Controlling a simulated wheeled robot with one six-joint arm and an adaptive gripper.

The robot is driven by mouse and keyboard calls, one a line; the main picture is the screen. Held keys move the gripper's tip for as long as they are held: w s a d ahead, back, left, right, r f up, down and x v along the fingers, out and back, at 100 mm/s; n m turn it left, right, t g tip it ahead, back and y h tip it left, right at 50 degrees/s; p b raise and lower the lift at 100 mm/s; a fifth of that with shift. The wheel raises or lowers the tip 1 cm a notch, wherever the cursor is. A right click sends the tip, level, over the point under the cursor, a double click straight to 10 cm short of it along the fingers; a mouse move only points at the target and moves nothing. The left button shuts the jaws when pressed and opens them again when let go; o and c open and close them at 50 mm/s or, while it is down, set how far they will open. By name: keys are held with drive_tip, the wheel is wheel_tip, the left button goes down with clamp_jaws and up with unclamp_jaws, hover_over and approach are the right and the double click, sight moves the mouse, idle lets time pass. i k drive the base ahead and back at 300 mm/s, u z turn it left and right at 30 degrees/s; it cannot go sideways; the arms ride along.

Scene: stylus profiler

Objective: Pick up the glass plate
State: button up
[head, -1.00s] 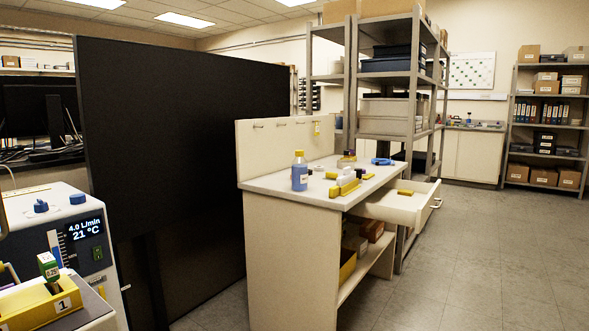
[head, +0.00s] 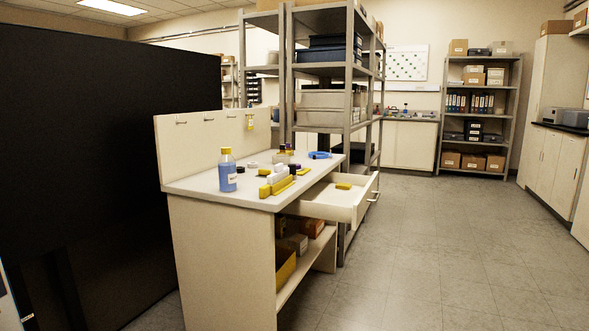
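I cannot make out a glass plate in the head view. A white workbench (head: 222,235) stands left of centre, with small items on its top, too small to tell apart fully. A blue-filled bottle with a yellow cap (head: 228,172) stands near its left edge. Yellow and white pieces (head: 276,182) lie near the front edge. The bench's drawer (head: 338,203) is pulled open on the right, with a yellow item (head: 343,186) in it. My gripper is not in view.
A large black panel (head: 95,150) fills the left side. A grey shelving rack (head: 352,100) stands behind the bench. A shelf unit (head: 515,95) and cabinets (head: 556,165) are at the back right. The grey floor (head: 430,250) on the right is clear.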

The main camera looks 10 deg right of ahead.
sight(263, 173)
drive_tip(key=u, duration=0.95)
drive_tip(key=i, duration=1.4)
drive_tip(key=z, duration=0.25)
